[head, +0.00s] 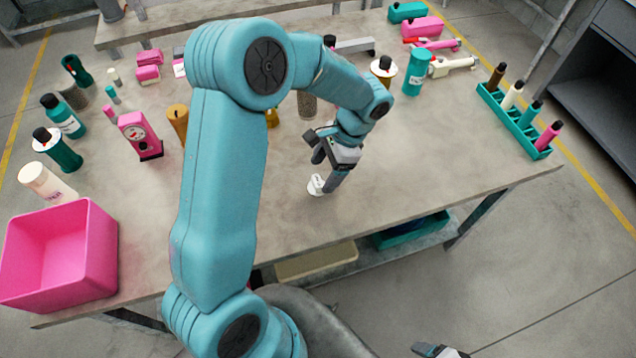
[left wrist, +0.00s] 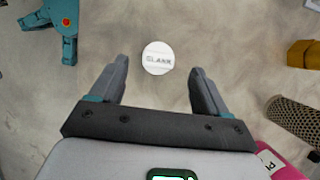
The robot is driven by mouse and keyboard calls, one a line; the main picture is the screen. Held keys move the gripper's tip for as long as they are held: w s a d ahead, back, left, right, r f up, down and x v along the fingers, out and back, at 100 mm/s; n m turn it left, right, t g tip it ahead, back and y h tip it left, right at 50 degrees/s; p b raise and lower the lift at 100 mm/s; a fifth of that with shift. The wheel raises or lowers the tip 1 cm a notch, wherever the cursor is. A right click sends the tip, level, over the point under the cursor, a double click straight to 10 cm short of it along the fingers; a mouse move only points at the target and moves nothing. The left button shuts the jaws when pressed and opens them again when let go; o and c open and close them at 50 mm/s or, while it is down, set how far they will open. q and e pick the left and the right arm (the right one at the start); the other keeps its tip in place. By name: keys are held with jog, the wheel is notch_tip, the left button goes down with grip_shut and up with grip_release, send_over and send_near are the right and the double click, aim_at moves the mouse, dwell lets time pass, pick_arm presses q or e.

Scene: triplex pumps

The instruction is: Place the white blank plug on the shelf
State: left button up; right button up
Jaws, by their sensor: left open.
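The white blank plug (head: 316,186) lies on the workbench, near its front edge. In the left wrist view the plug (left wrist: 158,58) is a round white disc lettered "BLANK". It lies centred just beyond the fingertips. My left gripper (head: 327,176) is open and points down at the plug, with nothing visible between its fingers; both fingers (left wrist: 158,75) stand apart in the wrist view. My right gripper (head: 438,350) is partly cut off at the bottom edge. A lower shelf (head: 405,248) shows under the bench, and a dark shelf unit (head: 602,88) stands at the right.
The workbench (head: 440,150) is clear right of the plug. A pink bin (head: 60,255) stands at its left front corner, a teal rack (head: 515,122) of bottles at its right. Several bottles and a pink gauge (head: 140,135) stand left. A tan tray (head: 315,262) lies under the bench.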

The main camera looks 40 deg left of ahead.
aim_at(319, 180)
pick_arm(q)
jog(key=shift+s+f, duration=0.15)
jog(key=shift+s, duration=0.1)
jog(key=x, duration=0.5)
jog(key=shift+w+p, duration=0.2)
jog(key=shift+p, duration=0.2)
jog(key=shift+s+d, duration=0.1)
